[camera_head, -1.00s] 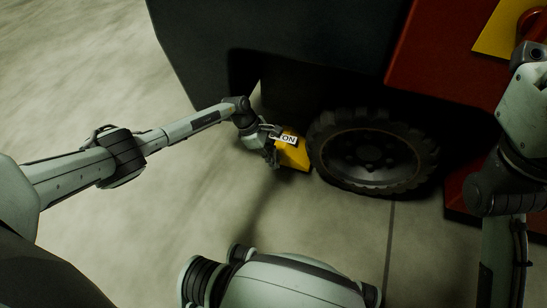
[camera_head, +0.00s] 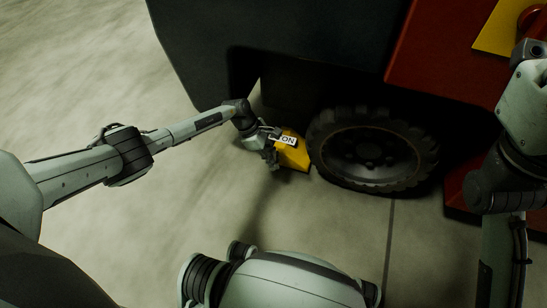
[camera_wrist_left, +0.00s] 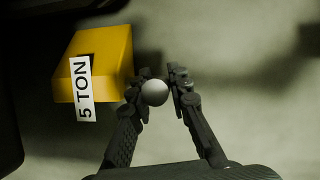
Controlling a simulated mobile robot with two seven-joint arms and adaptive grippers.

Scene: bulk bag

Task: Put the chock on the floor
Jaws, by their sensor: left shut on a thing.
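The yellow chock (camera_head: 294,157) with a white label sits close to the left side of the black tyre, at about floor height. I cannot tell whether its underside touches the floor. In the left wrist view the chock (camera_wrist_left: 107,55) shows its "5 TON" label. My left gripper (camera_head: 270,152) is at the chock's left side. In the left wrist view my left gripper (camera_wrist_left: 158,82) has its fingers around a round grey knob (camera_wrist_left: 154,93) beside the chock. The knob's joint to the chock is hidden. My right gripper is out of view.
The black tyre (camera_head: 326,141) stands just right of the chock, under a dark vehicle body (camera_head: 285,40). A red panel (camera_head: 445,55) is at the right. The concrete floor (camera_head: 330,225) is clear in front and to the left.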

